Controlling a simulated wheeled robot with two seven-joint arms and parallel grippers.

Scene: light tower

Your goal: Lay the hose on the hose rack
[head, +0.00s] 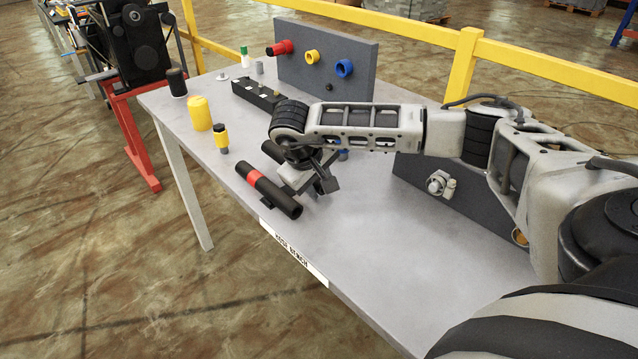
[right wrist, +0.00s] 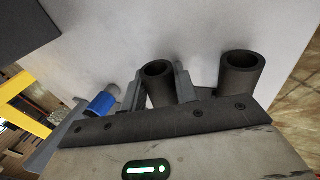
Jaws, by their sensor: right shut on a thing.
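My right gripper (head: 308,184) is low over the bench, its fingers on either side of a plain dark hollow tube, seemingly a hose (right wrist: 157,78). In the head view only part of this tube (head: 271,150) shows behind my wrist. A second dark tube with a red band (head: 281,200) lies beside it, nearer the bench's front edge, on small dark brackets (head: 265,203) that may be the rack. Its open end also shows in the right wrist view (right wrist: 240,75), apart from the fingers. I cannot tell whether the held tube touches anything below. My left gripper is out of view.
A grey panel (head: 320,60) with red, yellow and blue fittings stands at the back. The bench front (head: 370,270) is clear. A yellow rail (head: 560,70) runs behind.

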